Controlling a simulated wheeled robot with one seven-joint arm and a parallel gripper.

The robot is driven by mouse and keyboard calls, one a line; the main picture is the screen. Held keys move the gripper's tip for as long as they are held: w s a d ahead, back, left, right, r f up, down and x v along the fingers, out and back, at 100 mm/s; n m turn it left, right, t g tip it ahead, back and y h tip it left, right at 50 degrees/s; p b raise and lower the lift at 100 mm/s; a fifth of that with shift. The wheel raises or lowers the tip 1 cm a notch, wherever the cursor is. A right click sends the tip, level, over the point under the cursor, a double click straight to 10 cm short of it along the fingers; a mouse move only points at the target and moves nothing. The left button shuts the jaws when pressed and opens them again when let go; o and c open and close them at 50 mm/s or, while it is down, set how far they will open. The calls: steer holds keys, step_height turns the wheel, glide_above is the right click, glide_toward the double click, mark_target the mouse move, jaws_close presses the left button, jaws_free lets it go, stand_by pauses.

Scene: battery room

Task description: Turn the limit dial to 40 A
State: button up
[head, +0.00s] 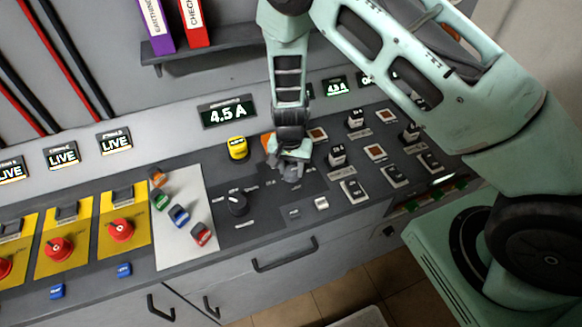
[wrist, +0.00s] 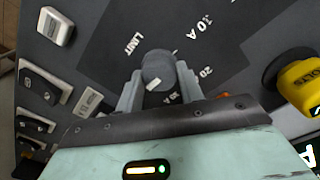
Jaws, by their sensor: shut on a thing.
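The limit dial (wrist: 158,68) is a dark grey round knob with a short white mark on its face, beside the label LIMIT in the wrist view. My gripper (wrist: 159,87) has one finger on each side of the knob and is shut on it. White scale labels 30 A and 20 show to its right, and a partly hidden label lies between the fingers. I see no 40 A label. The white mark is on the near side of the knob, toward my gripper. In the head view my gripper (head: 291,172) is down on the panel and mostly hides the dial.
Left of my gripper stand another black rotary knob (head: 238,203) and a yellow knob (head: 237,148). A display (head: 228,113) reads 4.5 A. Several rocker switches (head: 354,190) crowd the right. A pale board (head: 185,215) with coloured pieces lies left.

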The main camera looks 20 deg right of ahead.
mark_target(289, 169)
steer(key=o, duration=1)
steer(key=shift+r, duration=0.1)
step_height(289, 169, up, 17)
steer(key=b, duration=0.3)
steer(key=shift+w+a+r, duration=0.15)
steer(key=shift+a, duration=0.05)
steer(key=s+a+r+n+b, duration=0.2)
steer(key=s+n, duration=0.5)
steer(key=s, duration=0.6)
steer(key=s+a+r+n+y+b, duration=0.1)
steer(key=s+a+r+n, duration=0.3)
steer(key=s, duration=1)
steer(key=n+b, duration=0.1)
steer(key=n, duration=0.2)
steer(key=shift+r+n, duration=0.35)
steer(key=shift+n, duration=0.05)
